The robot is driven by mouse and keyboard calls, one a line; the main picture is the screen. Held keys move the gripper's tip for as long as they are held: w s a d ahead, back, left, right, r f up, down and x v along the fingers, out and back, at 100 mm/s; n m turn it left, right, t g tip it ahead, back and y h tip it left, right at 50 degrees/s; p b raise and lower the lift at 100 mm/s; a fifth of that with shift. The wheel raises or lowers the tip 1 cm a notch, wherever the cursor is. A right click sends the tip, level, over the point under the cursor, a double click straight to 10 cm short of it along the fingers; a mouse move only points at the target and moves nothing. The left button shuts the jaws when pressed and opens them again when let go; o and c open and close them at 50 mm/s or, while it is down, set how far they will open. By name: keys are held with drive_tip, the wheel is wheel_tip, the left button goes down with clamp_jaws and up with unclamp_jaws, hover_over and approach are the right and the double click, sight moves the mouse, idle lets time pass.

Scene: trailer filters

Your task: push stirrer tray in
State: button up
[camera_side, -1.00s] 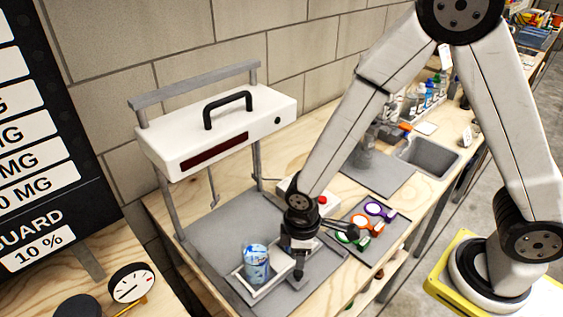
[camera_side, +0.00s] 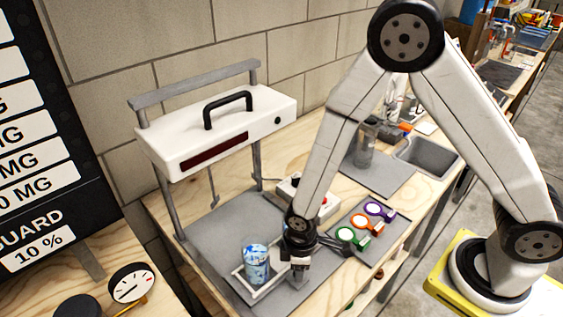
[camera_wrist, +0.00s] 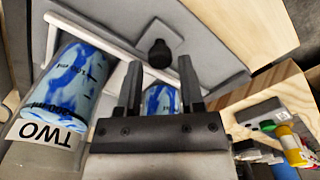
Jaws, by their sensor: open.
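The white-rimmed stirrer tray (camera_side: 238,274) sits on the grey base below the white stirrer head (camera_side: 215,130). A blue-and-white container (camera_side: 256,264) stands upright in it. In the wrist view, the tray's pale rim (camera_wrist: 85,41) runs across the upper part, with a black knob (camera_wrist: 158,53) beyond it. My gripper (camera_side: 299,272) is at the tray's right side. In the wrist view its two fingers (camera_wrist: 158,82) are apart and nothing is held between them; the knob lies just past their tips. Whether the fingers touch the tray cannot be told.
In the wrist view, a blue container (camera_wrist: 75,80) is at left above a "TWO" label (camera_wrist: 47,132); another (camera_wrist: 160,99) shows between the fingers. A grey mat with coloured round items (camera_side: 364,229) and a box with a red button (camera_side: 318,200) lie close to my gripper.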

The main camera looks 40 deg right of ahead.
drive_tip(key=shift+f, duration=1.25)
clamp_jaws()
idle(0.7)
